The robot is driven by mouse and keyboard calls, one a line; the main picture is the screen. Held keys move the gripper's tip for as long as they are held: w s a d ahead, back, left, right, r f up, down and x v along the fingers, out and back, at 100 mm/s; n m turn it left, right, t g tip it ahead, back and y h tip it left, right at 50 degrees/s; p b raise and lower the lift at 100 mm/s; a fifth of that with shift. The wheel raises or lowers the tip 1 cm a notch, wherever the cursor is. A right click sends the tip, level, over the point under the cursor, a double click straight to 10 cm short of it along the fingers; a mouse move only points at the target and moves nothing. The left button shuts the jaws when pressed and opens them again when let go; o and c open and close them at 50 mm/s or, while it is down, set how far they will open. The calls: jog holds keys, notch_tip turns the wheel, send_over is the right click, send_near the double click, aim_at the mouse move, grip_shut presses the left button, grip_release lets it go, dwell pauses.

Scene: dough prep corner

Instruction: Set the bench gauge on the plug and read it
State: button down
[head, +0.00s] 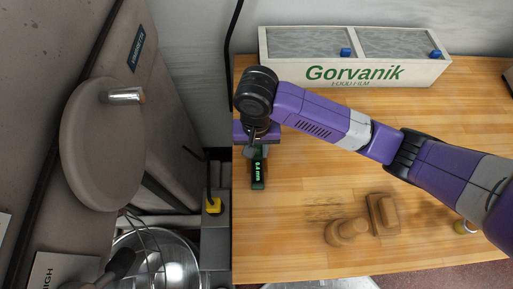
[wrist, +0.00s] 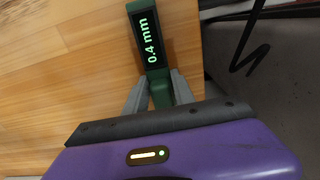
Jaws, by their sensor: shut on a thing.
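The bench gauge (head: 258,172) is a slim dark-green device near the left edge of the wooden bench. My gripper (wrist: 158,92) is shut on the gauge's lower end, with one grey finger on each side. In the head view my gripper (head: 256,150) is partly hidden by my wrist. I cannot tell whether the gauge touches the bench.
A white Gorvanik film box (head: 354,72) stands along the bench's back. Wooden pieces (head: 345,231) and a wooden block (head: 382,213) lie at the front. A large grey machine (head: 100,145) and a metal bowl (head: 160,262) are at left. The bench middle is clear.

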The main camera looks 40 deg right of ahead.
jog(key=c, duration=1)
grip_release()
jog(key=shift+o, duration=0.2)
jog(key=shift+r+p, duration=1.2)
jog(key=shift+r, duration=2.8)
